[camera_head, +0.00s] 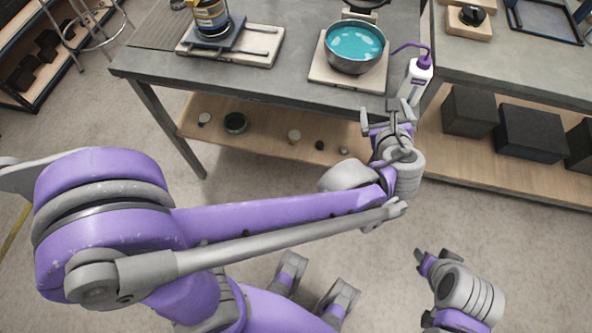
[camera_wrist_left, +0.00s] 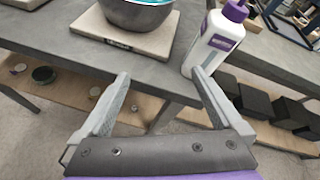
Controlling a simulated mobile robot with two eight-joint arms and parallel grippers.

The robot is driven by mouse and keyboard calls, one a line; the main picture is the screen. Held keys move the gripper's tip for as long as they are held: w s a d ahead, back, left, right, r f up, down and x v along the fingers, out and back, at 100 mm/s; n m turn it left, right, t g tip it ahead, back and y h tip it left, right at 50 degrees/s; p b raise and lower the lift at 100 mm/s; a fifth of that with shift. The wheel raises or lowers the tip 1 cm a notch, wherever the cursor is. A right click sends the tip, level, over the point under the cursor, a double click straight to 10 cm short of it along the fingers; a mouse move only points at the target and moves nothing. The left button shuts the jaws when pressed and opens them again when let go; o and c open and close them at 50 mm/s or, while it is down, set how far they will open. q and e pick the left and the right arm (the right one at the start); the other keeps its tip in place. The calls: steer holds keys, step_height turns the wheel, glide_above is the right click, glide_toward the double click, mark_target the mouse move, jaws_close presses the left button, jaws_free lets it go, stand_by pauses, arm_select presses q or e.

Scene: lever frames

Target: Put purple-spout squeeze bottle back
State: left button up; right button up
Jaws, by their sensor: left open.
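The white squeeze bottle (camera_head: 416,82) with a purple spout stands at the right front corner of the left workbench. Its long thin spout bends left toward the bowl in the head view. The bottle also shows in the left wrist view (camera_wrist_left: 213,42), beyond the right-hand finger, whose tip overlaps its base. My left gripper (camera_head: 387,113) is open, at the bench's front edge just before the bottle, with nothing between its fingers (camera_wrist_left: 160,98). Whether a finger touches the bottle cannot be told. My right gripper (camera_head: 432,257) is low over the floor, far from the bottle; its opening is unclear.
A metal bowl of teal liquid (camera_head: 355,48) sits on a scale (camera_head: 325,74) left of the bottle. A can (camera_head: 211,18) stands on another device at left. A second bench (camera_head: 500,70) is at right, with dark boxes (camera_head: 530,133) below. The bench front is bare.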

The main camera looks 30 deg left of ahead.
arm_select(q)
steer(key=s+a+f+n+g, duration=0.4)
steer(key=s+a+n, duration=0.5)
steer(key=a+n, duration=0.1)
steer(key=s+a+f+n+g+h, duration=0.1)
steer(key=s+f+n+h, duration=0.1)
steer(key=s+n, duration=0.5)
steer(key=s+a+f+n+g+h, duration=0.1)
steer(key=s+f+n+g+h, duration=0.1)
steer(key=s+n, duration=0.5)
steer(key=f+n+h, duration=0.1)
steer(key=n, duration=0.2)
steer(key=shift+a+f, duration=0.15)
steer(key=shift+f, duration=0.2)
